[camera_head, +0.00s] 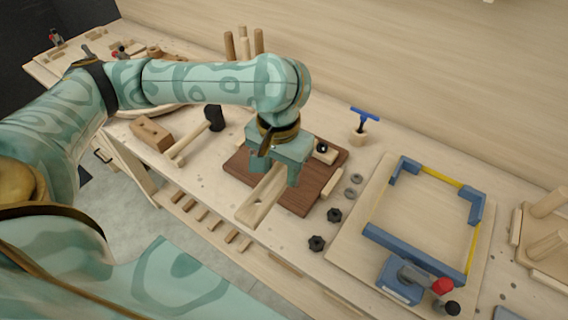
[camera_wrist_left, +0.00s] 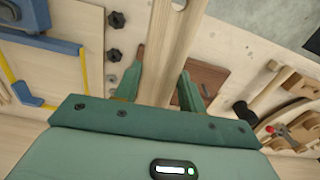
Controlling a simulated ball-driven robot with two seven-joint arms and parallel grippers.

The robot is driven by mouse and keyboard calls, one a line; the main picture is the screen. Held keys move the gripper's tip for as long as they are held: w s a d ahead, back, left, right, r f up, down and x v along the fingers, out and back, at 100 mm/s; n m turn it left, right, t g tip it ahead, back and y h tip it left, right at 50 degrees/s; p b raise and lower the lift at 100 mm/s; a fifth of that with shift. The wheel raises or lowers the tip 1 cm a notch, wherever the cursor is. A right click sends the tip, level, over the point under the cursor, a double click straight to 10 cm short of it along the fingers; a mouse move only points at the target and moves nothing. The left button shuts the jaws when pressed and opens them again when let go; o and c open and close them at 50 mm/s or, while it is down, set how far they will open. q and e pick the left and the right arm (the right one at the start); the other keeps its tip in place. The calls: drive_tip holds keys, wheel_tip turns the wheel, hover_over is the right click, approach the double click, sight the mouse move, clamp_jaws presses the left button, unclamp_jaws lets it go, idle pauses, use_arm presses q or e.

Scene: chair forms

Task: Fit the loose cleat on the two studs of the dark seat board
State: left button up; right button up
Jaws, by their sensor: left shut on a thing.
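My left gripper (camera_head: 275,174) is shut on the loose cleat (camera_head: 262,200), a long pale wooden bar with a slot near its front end. The cleat appears above the dark seat board (camera_head: 308,193), its slotted end reaching past the board's front edge. In the left wrist view the cleat (camera_wrist_left: 172,55) runs between the fingers of the gripper (camera_wrist_left: 163,82), with the dark board (camera_wrist_left: 210,77) partly showing behind the right finger. A pale block with a black knob (camera_head: 322,148) sits at the board's back. I cannot make out the two studs. My right gripper is not in view.
Two black knobs (camera_head: 334,215) and two grey washers (camera_head: 350,192) lie right of the board. A blue corner-clamped frame (camera_head: 415,250) fills the bench's right. A mallet (camera_head: 212,118) and a holed wooden block (camera_head: 151,134) lie left. A blue-handled tool (camera_head: 364,118) stands behind.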

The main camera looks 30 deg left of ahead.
use_arm(q)
drive_tip(key=w+r+m+p, duration=0.2)
drive_tip(key=w+p, duration=0.1)
drive_tip(key=p, duration=0.2)
drive_tip(key=shift+r, duration=0.2)
drive_tip(key=w+a+f+m, duration=0.2)
drive_tip(key=f+m, duration=0.2)
drive_tip(key=m, duration=0.1)
drive_tip(key=w+a+f+m, duration=0.3)
drive_tip(key=f+m, duration=0.1)
drive_tip(key=m, duration=0.1)
drive_tip(key=w+a+f+m+p, duration=0.1)
drive_tip(key=w+a+f+m, duration=0.1)
drive_tip(key=a+f+m, duration=0.1)
drive_tip(key=shift+w+f+m, duration=0.25)
drive_tip(key=shift+f+m, duration=0.3)
drive_tip(key=shift+m, duration=0.65)
drive_tip(key=shift+w+a+f+m+b, duration=0.15)
drive_tip(key=shift+a+f+m+b, duration=0.15)
drive_tip(key=shift+m, duration=0.3)
drive_tip(key=shift+f+b, duration=1.5)
drive_tip(key=shift+b, duration=0.8)
drive_tip(key=shift+f+b, duration=0.35)
drive_tip(key=shift+f, duration=0.75)
drive_tip(key=shift+d+f, duration=0.1)
drive_tip(key=shift+f, duration=0.2)
drive_tip(key=o, duration=1.1)
